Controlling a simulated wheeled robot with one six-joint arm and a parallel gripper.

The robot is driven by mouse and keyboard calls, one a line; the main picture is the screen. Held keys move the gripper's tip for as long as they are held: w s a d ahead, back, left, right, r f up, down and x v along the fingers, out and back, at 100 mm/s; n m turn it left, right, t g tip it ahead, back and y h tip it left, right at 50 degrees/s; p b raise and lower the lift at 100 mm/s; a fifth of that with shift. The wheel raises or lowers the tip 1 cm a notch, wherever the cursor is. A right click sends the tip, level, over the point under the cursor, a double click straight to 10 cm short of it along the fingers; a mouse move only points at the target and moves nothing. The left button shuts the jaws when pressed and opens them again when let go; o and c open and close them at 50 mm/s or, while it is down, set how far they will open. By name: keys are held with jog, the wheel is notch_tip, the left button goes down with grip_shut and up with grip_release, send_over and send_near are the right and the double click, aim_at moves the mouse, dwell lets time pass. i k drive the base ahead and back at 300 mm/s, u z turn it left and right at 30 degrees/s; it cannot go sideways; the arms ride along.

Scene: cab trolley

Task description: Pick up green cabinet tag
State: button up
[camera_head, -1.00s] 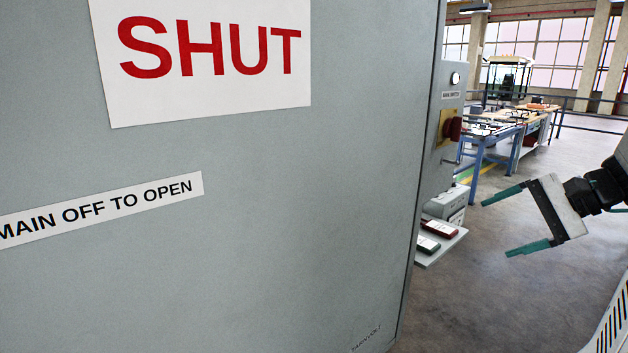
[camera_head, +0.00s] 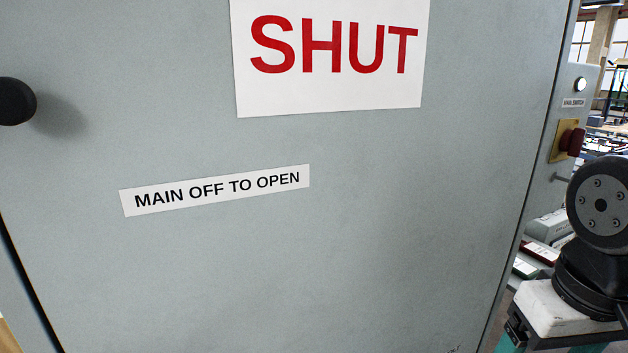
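A grey cabinet door (camera_head: 400,230) fills most of the view, with a "SHUT" sign (camera_head: 335,95) and a "MAIN OFF TO OPEN" label. Beyond its right edge is a small shelf with two tags. My gripper (camera_head: 557,345) is at the lower right, to the right of the door edge. Its teal fingers stand apart and are mostly cut off by the frame. I see nothing between them.
A black knob (camera_head: 15,101) is on the door at left. A red rotary switch (camera_head: 572,142) on a yellow plate and a lit white lamp (camera_head: 580,85) are on the cabinet's side at right. A grey box (camera_head: 550,225) stands behind the tags. Benches stand farther back.

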aim_at(522, 269)
jog(key=z, duration=2)
jog(key=i, duration=0.6)
jog(key=u, duration=2.1)
